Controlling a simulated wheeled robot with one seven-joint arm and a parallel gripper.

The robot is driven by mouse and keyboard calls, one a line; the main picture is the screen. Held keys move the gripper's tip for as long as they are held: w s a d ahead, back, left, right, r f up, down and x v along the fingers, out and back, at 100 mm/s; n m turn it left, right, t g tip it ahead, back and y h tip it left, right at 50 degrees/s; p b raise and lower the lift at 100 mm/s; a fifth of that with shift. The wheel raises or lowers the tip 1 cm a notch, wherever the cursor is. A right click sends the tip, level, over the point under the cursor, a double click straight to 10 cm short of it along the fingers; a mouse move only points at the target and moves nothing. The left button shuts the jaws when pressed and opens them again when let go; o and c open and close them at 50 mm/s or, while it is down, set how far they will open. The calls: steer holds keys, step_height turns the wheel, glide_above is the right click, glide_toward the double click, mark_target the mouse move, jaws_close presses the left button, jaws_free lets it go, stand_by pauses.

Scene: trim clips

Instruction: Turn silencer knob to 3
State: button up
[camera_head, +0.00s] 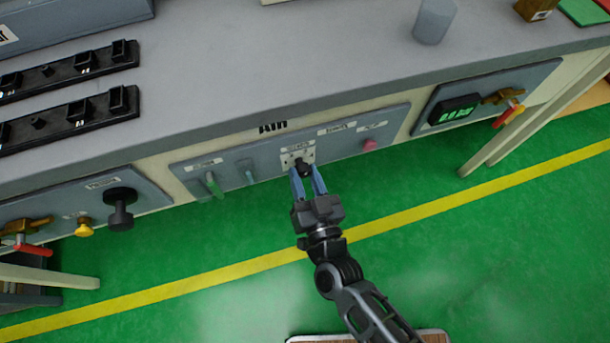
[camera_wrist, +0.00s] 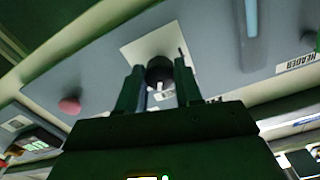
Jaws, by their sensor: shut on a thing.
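The silencer knob (camera_head: 302,167) is a small black knob on a pale square plate (camera_head: 298,156) in the middle of the grey front panel. My gripper (camera_head: 308,178) reaches it from below, with its blue fingers on either side of the knob, shut on it. In the wrist view the black knob (camera_wrist: 159,70) sits between the two dark fingers of my gripper (camera_wrist: 160,78). The white plate (camera_wrist: 146,50) shows behind it. The plate's marks and the knob's pointer are too small or hidden to read.
A black knob (camera_head: 121,208) juts out on the left panel. A green-lit display (camera_head: 455,109) and a red-handled valve (camera_head: 508,115) are at right.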

steer(key=o, duration=1)
steer(key=shift+o, duration=0.2)
steer(key=v, duration=0.7)
steer(key=shift+s, duration=0.4)
steer(key=shift+d, duration=0.15)
steer(key=s+d+r+h+p, duration=0.1)
steer(key=s+d+r+h, duration=0.1)
steer(key=s+d+r, duration=0.9)
steer(key=s+d+r+g+h, duration=0.2)
steer(key=s+d+r, duration=0.5)
steer(key=s+r, duration=0.4)
steer(key=shift+s+d+r+g+h+p, duration=0.2)
steer(key=shift+d+r+g+h+p, duration=0.1)
steer(key=shift+r+h+p, duration=0.15)
